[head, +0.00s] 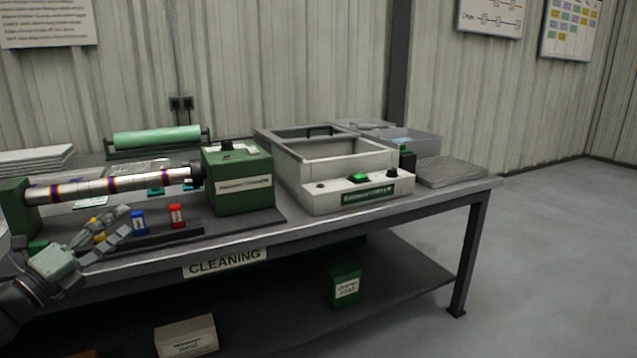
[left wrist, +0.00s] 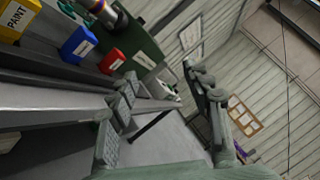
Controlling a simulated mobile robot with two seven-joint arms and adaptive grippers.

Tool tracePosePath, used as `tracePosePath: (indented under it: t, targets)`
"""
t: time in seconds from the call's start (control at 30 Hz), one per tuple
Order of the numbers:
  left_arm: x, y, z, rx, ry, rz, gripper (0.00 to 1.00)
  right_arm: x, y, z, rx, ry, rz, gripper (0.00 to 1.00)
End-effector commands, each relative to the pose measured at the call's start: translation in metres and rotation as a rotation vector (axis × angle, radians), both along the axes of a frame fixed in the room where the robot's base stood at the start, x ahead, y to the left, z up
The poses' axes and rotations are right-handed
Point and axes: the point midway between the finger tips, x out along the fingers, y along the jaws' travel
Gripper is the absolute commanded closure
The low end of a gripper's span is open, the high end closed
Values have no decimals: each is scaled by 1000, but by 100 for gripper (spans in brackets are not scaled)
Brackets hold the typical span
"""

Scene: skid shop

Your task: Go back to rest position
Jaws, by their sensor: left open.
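My left gripper (head: 115,230) is at the lower left of the head view, in front of the front edge of the workbench (head: 390,212). Its fingers are apart with nothing between them. In the left wrist view my left gripper (left wrist: 170,100) shows two spread fingers, with floor and wall seen between them. A yellow block (head: 98,228), a blue block (head: 138,221) and a red block (head: 177,215) stand in a dark rack just behind the gripper. The gripper partly covers the yellow one in the head view. My right gripper is not in view.
A green machine (head: 238,180) with a striped shaft (head: 100,187) stands behind the rack. A grey cleaner tank (head: 350,195) and a mesh mat (head: 450,172) are further right. A green box (head: 343,286) and a pale box (head: 186,335) sit on the lower shelf. Floor at right is clear.

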Motion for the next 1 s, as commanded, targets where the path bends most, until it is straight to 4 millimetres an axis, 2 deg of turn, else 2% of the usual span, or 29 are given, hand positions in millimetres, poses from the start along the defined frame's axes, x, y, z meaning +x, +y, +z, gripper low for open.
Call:
tracePosePath:
  t: [0.03, 0.07, 0.1, 0.27, 0.3, 0.4, 0.5, 0.6, 0.7, 0.83, 0.9, 1.0]
  targets:
    - [-1, 1, -32, -165, 68, 77, 51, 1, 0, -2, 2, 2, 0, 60]
    - [-3, 3, -51, -260, 108, 128, 51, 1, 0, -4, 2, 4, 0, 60]
    - [-7, 5, -79, -386, 167, 198, 51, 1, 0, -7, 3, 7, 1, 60]
    - [-44, 0, -186, -790, 391, 456, 51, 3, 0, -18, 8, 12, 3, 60]
    - [-57, -5, -211, -874, 447, 516, 51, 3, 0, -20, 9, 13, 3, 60]
    - [-94, -24, -269, -1059, 583, 666, 51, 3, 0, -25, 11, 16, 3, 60]
    - [-138, -51, -319, -1217, 719, 815, 51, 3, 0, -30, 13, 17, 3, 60]
    - [-185, -83, -359, -1348, 855, 962, 51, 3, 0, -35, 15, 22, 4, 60]
    - [-230, -117, -387, -1445, 979, 1096, 51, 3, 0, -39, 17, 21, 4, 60]
    - [-275, -152, -406, -1522, 1099, 1226, 51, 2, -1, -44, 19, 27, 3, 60]
    - [-290, -164, -411, -1543, 1143, 1273, 51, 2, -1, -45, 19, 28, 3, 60]
    - [-302, -173, -414, -1558, 1174, 1309, 51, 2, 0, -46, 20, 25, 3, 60]
